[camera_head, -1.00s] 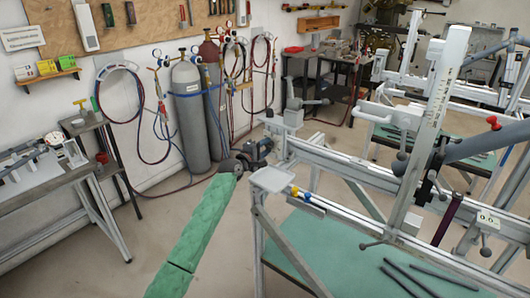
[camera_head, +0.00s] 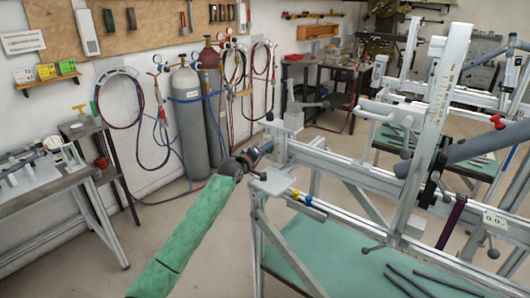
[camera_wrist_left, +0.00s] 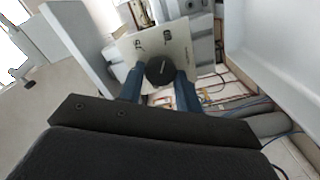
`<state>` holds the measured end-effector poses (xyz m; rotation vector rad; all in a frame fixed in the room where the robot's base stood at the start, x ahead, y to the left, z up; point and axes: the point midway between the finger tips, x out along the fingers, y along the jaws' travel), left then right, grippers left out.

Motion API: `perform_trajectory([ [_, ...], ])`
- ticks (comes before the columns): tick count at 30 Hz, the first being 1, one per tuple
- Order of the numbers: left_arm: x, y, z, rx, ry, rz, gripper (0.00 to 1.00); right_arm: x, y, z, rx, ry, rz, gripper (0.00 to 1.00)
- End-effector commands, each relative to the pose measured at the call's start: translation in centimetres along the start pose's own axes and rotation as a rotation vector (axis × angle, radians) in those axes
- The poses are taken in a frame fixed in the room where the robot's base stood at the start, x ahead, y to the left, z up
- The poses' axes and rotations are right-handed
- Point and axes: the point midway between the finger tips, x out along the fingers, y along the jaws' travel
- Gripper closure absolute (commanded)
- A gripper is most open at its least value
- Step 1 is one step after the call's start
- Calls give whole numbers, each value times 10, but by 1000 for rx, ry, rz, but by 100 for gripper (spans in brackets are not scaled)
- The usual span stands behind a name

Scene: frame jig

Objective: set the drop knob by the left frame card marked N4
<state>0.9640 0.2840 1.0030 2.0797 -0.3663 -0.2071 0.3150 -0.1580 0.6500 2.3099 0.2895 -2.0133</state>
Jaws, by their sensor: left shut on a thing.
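My left gripper (camera_head: 266,148) is at the left end of the near frame jig (camera_head: 335,167). In the left wrist view its blue fingers (camera_wrist_left: 159,88) are shut on a round black knob (camera_wrist_left: 160,70), one on each side. A pale plate (camera_wrist_left: 185,45) with dark marks lies behind the knob; the marks are too small to read. In the head view the knob is not clear at the gripper. No card marked N4 can be read. My right gripper is not in view.
A small grey tray (camera_head: 273,182) sits on the jig just below my left gripper. The jig's tall scaled post (camera_head: 436,125) stands to the right. Gas cylinders (camera_head: 187,115) stand by the wall.

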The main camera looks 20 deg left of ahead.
Motion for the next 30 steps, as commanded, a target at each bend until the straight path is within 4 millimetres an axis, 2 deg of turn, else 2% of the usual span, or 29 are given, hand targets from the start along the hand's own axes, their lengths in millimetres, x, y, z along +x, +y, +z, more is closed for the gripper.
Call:
perform_trajectory([
  [11, 0, -3, 3, 4, -5, -4, 89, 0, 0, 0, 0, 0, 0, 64],
  [12, 0, -3, 3, 3, -5, -4, 64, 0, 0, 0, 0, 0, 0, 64],
  [15, 0, -2, 3, 3, -4, -4, 44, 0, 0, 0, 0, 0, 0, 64],
  [24, -1, -1, 1, 4, -2, -2, 44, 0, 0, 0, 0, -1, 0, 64],
  [28, -10, -3, 2, 4, -2, -2, 44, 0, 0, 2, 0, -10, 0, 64],
  [29, -13, -3, 2, 4, -3, -2, 44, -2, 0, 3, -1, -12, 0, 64],
  [30, -19, -4, 3, 4, -2, -2, 44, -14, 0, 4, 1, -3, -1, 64],
])
